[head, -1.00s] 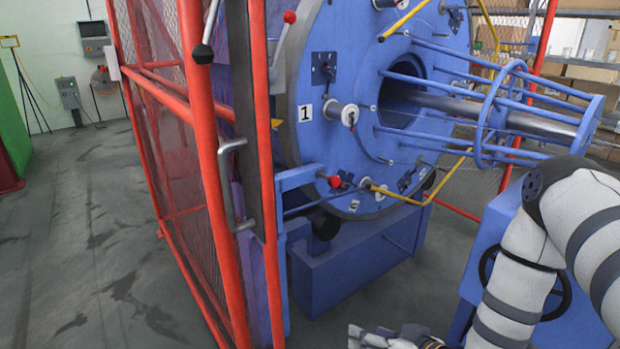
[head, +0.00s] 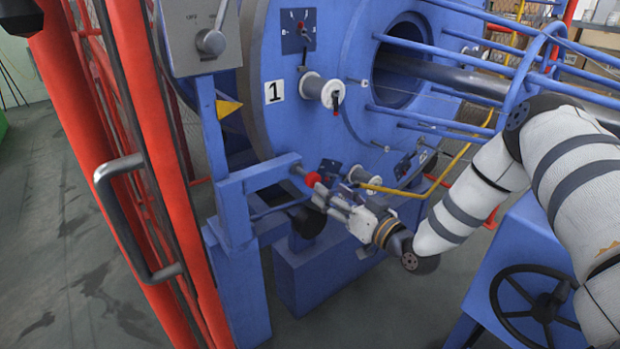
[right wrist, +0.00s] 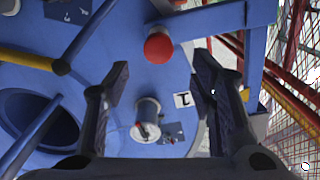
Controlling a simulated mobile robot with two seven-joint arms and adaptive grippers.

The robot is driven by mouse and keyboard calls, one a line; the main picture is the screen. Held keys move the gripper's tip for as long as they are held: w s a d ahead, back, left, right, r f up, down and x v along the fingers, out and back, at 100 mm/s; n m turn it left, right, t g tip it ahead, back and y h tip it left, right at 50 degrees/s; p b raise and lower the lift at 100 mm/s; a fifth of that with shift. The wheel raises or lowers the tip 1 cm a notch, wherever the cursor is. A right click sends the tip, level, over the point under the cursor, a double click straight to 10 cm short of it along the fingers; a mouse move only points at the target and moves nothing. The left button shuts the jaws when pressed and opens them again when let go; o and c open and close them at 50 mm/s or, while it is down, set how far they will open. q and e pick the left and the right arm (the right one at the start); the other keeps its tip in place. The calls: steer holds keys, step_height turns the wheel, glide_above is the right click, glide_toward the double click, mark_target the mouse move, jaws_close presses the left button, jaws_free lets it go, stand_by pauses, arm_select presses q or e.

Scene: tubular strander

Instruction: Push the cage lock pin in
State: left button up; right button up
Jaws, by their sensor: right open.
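The lock pin has a round red knob (head: 312,179) on a short rod at the end of a blue bracket arm (head: 258,172), in front of the blue cage disc (head: 268,105). In the right wrist view the red knob (right wrist: 158,48) sits ahead of the fingertips, between their lines and nearer the left finger. My right gripper (head: 318,194) is open and empty, just below and right of the knob in the head view. In the right wrist view its fingers (right wrist: 160,80) stand apart with nothing between them. My left gripper is not in view.
A red mesh guard with a grey handle (head: 135,220) stands at the left. A control box with a lever (head: 205,40) is above the bracket. A white spool (head: 318,90) by the number 1 and a yellow bar (head: 400,192) are close by. A handwheel (head: 535,305) is lower right.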

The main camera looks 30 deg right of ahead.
mark_target(313, 179)
steer(key=w, duration=0.4)
steer(key=w+b, duration=0.1)
steer(key=w, duration=0.2)
steer(key=shift+a+f, duration=0.25)
steer(key=shift+f, duration=0.05)
steer(key=shift+w+r, duration=0.15)
steer(key=shift+w, duration=0.25)
